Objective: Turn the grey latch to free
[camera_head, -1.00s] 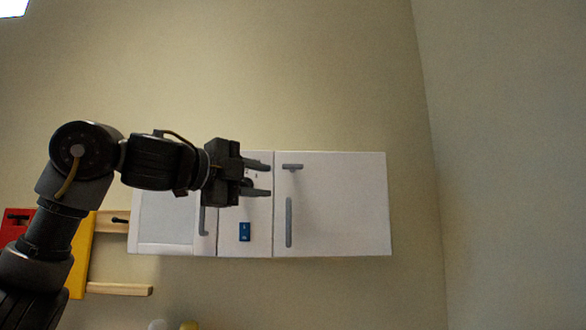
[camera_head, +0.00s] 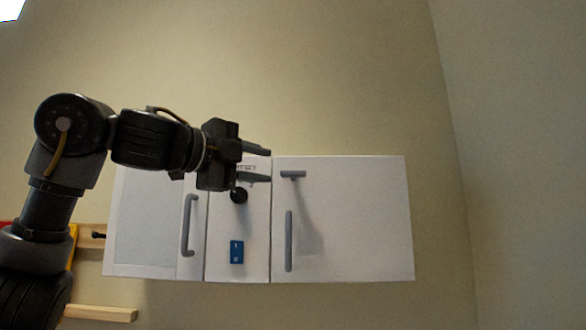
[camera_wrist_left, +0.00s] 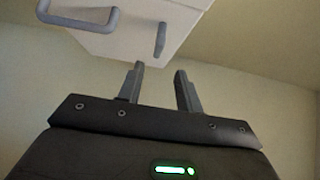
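The grey latch (camera_head: 293,174) is a short bar lying level near the top left corner of the white right-hand door (camera_head: 350,220). A longer grey upright handle (camera_head: 288,240) sits below it on the same door. My left gripper (camera_head: 269,165) is open and empty, its fingers pointing right, just left of the latch in the picture and apart from it. In the left wrist view, its two fingers (camera_wrist_left: 159,70) have a clear gap between them. A small grey bar (camera_wrist_left: 160,40) on the white cabinet shows beyond them; I cannot tell for sure which part it is. My right gripper is out of view.
The middle panel carries a black knob (camera_head: 238,195) and a blue switch (camera_head: 236,252), close below my gripper. The left door (camera_head: 150,225) has a grey handle (camera_head: 189,225). A wooden bar (camera_head: 100,313) is at lower left. The wall right of the cabinet is bare.

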